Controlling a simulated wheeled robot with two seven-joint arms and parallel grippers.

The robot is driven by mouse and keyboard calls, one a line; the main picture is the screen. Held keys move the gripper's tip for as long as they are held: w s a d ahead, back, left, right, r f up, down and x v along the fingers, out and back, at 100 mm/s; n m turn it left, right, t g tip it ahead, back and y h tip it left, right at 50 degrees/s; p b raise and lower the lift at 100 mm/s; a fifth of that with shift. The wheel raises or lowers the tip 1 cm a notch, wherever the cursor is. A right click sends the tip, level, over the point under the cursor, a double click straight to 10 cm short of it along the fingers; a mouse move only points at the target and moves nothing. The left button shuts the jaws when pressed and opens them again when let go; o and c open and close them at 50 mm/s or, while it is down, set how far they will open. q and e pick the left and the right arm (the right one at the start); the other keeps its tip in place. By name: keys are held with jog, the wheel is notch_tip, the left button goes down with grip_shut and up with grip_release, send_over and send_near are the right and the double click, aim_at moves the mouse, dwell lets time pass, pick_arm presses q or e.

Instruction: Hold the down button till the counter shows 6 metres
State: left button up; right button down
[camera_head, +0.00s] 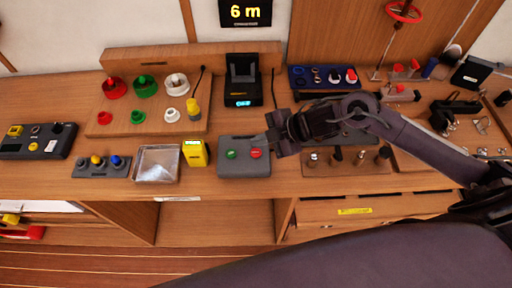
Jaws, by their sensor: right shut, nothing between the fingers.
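The counter (245,12) on the back wall is a black display reading "6 m" in yellow. A grey button box (244,170) stands near the front edge of the bench, with a green button (231,154) on the left and a red button (255,153) on the right. I cannot read which one is marked down. My right gripper (273,141) is shut and empty, at the box's right end, just right of the red button. I cannot tell whether it touches the box. My left gripper is not in view.
Left of the box stand a yellow device (195,154) and a metal tray (157,165). Behind it is a black device with a blue-lit display (242,90). A wooden block with several knobs (345,165) lies under my right forearm.

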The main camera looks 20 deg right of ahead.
aim_at(260, 153)
jog(key=shift+r+p, duration=1.1)
jog(key=shift+r, duration=0.45)
jog(key=shift+f, duration=0.1)
